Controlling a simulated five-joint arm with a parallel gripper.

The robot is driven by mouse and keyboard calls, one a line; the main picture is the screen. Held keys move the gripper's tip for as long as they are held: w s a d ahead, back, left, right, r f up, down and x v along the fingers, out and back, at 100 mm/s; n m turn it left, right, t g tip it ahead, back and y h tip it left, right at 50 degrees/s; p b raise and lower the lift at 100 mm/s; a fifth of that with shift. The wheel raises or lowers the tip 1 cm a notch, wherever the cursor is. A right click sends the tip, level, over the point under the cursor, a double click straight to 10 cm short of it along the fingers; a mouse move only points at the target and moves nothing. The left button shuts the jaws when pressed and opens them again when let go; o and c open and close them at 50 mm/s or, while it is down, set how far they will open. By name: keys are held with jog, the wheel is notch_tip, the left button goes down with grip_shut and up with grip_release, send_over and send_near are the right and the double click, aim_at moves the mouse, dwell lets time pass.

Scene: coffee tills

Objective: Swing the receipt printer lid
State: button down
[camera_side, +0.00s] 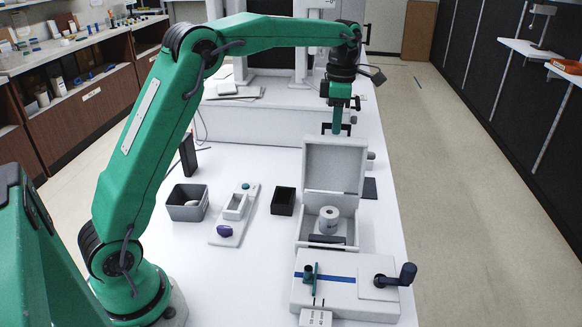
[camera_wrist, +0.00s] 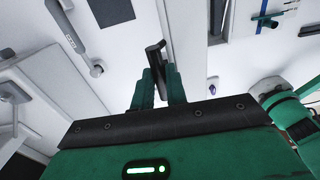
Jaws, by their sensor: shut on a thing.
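The receipt printer is a pale grey box (camera_side: 304,231) on the white table in the side view. Its lid (camera_side: 334,165) stands up, open, at the back of the box. A white paper roll (camera_side: 329,214) sits in the open box. My gripper (camera_side: 337,128) is at the lid's top edge, pointing down. In the wrist view my gripper (camera_wrist: 158,85) has its green fingers shut on a dark bar (camera_wrist: 155,58), which looks like the lid's handle. The lid partly hides the fingertips in the side view.
To the left are a small black bin (camera_side: 284,201), a white tray with a purple knob (camera_side: 224,231) and a grey bin (camera_side: 187,214). A raised white ledge (camera_side: 250,125) runs behind.

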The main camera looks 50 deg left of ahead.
aim_at(336, 140)
jog(key=shift+s+d+r, duration=0.15)
jog(key=shift+s+d, duration=0.6)
jog(key=shift+s+d+r, duration=0.1)
jog(key=shift+s+d, duration=0.65)
jog(key=c, duration=1.3)
grip_release()
notch_tip(336, 140, up, 8)
jog(key=shift+w+f, duration=0.1)
